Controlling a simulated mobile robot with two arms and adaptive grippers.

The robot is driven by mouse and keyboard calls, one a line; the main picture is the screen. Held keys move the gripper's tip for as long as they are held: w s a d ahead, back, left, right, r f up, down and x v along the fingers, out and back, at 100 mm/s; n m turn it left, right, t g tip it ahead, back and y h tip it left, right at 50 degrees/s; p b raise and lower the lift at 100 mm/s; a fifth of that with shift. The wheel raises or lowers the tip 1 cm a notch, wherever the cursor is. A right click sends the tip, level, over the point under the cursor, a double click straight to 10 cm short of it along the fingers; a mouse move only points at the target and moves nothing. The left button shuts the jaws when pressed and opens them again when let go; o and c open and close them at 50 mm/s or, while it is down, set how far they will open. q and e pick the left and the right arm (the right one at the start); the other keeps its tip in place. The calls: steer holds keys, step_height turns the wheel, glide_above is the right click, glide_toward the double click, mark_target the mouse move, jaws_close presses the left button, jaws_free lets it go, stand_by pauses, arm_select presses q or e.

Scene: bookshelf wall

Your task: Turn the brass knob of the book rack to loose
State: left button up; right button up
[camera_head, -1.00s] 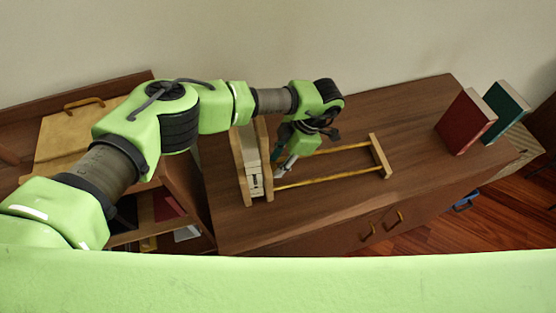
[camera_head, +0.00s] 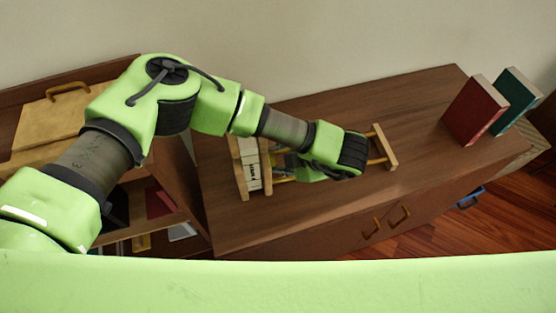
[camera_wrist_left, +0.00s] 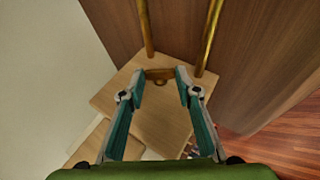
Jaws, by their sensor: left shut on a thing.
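The wooden book rack (camera_head: 388,148) lies on the dark brown cabinet top, with an end plate at the right and brass rods running left. A pale book (camera_head: 250,163) stands between its left-hand plates. My left gripper (camera_head: 284,170) is at the right side of the inner plate, partly hidden by my wrist. In the left wrist view, the brass knob (camera_wrist_left: 160,75) sits on the wooden plate (camera_wrist_left: 165,125), between the two brass rods. My left fingertips are shut on the knob from both sides. My right gripper is in neither view.
A red book (camera_head: 475,110) and a green book (camera_head: 517,98) stand at the cabinet's right end. The cabinet top (camera_head: 330,215) is bare in front of the rack. A lower shelf unit with a wooden panel (camera_head: 55,115) is at left.

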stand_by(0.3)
arm_select(q)
steer(key=o, duration=1.1)
steer(key=v, duration=1.2)
steer(key=shift+s, duration=0.2)
steer(key=shift+f, duration=0.1)
